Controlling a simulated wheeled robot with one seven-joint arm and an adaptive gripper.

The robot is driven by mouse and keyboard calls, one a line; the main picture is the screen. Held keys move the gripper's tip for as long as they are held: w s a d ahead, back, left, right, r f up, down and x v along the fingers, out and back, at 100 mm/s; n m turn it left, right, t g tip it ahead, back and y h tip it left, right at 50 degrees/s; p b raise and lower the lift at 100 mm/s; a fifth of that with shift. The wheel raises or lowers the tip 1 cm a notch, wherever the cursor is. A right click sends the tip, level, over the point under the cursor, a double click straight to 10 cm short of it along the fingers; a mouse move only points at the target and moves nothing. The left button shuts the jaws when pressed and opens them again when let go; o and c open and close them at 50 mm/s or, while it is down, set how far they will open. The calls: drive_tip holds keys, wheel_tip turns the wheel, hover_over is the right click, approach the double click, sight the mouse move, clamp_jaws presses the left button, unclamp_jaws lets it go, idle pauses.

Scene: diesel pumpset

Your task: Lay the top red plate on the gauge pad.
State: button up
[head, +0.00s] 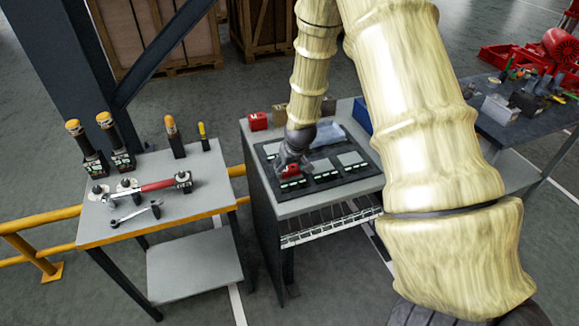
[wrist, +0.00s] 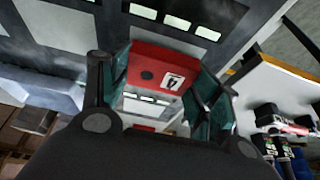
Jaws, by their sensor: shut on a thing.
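My gripper (wrist: 155,85) is shut on a red plate (wrist: 168,60) that shows a dark round spot and a small white label. The plate lies between the two fingers in the wrist view. In the head view my gripper (head: 291,163) is low over the front left of a dark mat (head: 325,185), with the red plate (head: 290,171) just beneath it. The mat has several pale pads with small light labels. I cannot tell which one is the gauge pad, nor whether the plate touches the mat.
A red block (head: 257,121) and a brown block (head: 280,113) stand behind the mat, with a blue bin (head: 362,115) at the right. A side table (head: 200,195) at left holds wrenches and upright tools. My arm covers the right middle.

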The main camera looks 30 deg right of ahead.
drive_tip(key=shift+f, duration=0.55)
drive_tip(key=o, duration=1.4)
drive_tip(key=v, duration=1.2)
drive_tip(key=shift+s, duration=0.1)
drive_tip(key=shift+r+p, duration=2.25)
drive_tip(key=shift+r, duration=0.7)
